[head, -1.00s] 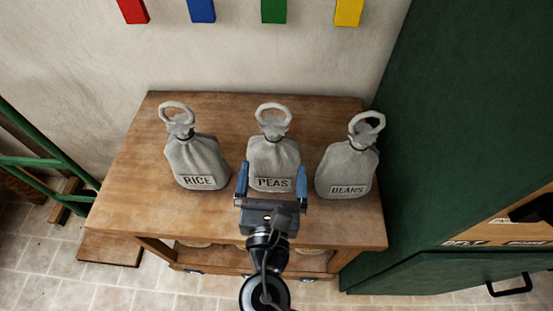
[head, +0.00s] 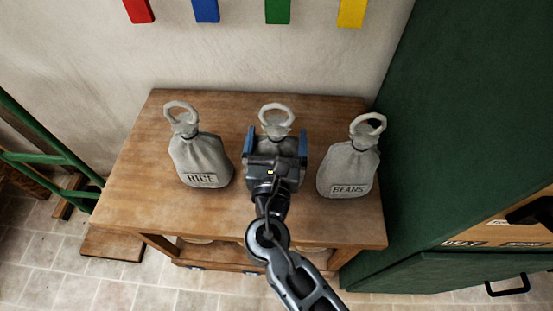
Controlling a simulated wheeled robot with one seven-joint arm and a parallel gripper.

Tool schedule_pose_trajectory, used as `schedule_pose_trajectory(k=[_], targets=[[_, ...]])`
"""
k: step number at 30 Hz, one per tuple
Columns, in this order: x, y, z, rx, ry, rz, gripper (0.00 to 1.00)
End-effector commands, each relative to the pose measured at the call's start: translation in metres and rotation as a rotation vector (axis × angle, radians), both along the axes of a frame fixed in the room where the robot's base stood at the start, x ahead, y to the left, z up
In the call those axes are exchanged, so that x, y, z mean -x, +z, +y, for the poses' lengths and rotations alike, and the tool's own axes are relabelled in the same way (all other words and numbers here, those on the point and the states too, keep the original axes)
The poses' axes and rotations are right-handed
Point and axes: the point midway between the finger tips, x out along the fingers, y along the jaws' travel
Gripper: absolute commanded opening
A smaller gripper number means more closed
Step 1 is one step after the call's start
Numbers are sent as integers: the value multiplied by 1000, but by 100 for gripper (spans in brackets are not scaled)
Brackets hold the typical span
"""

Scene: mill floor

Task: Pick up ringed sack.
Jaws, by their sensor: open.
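Three grey sacks, each with a ring on top, stand in a row on a wooden table (head: 130,190). The left one is the RICE sack (head: 200,158). The PEAS sack (head: 276,118) is in the middle, its label and lower body hidden behind my gripper. The right one is the BEANS sack (head: 348,170). My gripper (head: 276,132) is open, with a blue finger on each side of the PEAS sack in the picture. I cannot tell whether the fingers touch it.
A tall green cabinet (head: 440,110) stands close to the table's right side. A green metal frame (head: 45,155) is at the left. Red, blue, green and yellow strips hang on the wall behind. The table's front left is bare.

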Motion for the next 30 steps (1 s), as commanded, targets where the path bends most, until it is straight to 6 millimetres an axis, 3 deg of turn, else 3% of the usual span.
schedule_pose_trajectory(k=[2,30], targets=[[0,0,0,0,0,0,95],[1,0,0,0,0,0,5]])
